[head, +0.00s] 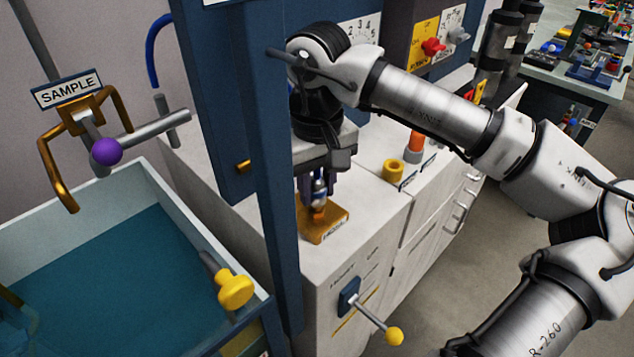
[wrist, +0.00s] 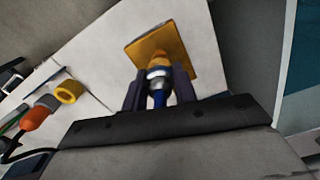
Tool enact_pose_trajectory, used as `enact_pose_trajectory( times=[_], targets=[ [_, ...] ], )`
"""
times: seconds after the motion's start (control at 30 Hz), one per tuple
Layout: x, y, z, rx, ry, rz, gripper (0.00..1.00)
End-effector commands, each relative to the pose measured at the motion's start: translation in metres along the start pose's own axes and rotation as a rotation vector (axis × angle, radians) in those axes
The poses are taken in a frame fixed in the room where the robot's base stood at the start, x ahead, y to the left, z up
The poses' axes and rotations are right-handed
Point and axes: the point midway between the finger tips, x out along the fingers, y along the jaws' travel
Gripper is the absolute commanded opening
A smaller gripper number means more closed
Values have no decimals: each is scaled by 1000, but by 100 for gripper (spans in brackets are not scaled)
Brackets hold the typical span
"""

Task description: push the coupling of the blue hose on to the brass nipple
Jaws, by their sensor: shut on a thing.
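My gripper (head: 319,188) points down over an orange base plate (head: 338,219) with a label on its front edge. It is shut on the coupling (wrist: 158,74), which has a silver collar; the blue hose end (wrist: 159,98) shows between the dark fingers in the wrist view. The brass nipple (wrist: 160,57) stands on the plate, right at the collar's end and roughly in line with it. It shows below the coupling in the head view (head: 318,214). I cannot tell whether the coupling only touches the nipple or sits around it.
A blue post (head: 272,180) stands close left of my gripper. A yellow ring (head: 393,170) and an orange-topped fitting (head: 415,145) are on the bench to the right. A yellow-knobbed lever (head: 370,314) sticks out from the front. A teal-floored basin (head: 125,255) lies left.

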Motion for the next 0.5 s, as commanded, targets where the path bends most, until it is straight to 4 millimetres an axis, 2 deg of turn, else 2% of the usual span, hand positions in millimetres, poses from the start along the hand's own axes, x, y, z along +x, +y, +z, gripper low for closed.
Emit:
enact_pose_trajectory(
  times=[0.5],
  targets=[
    [14,0,0,0,0,0,3]
  ],
)
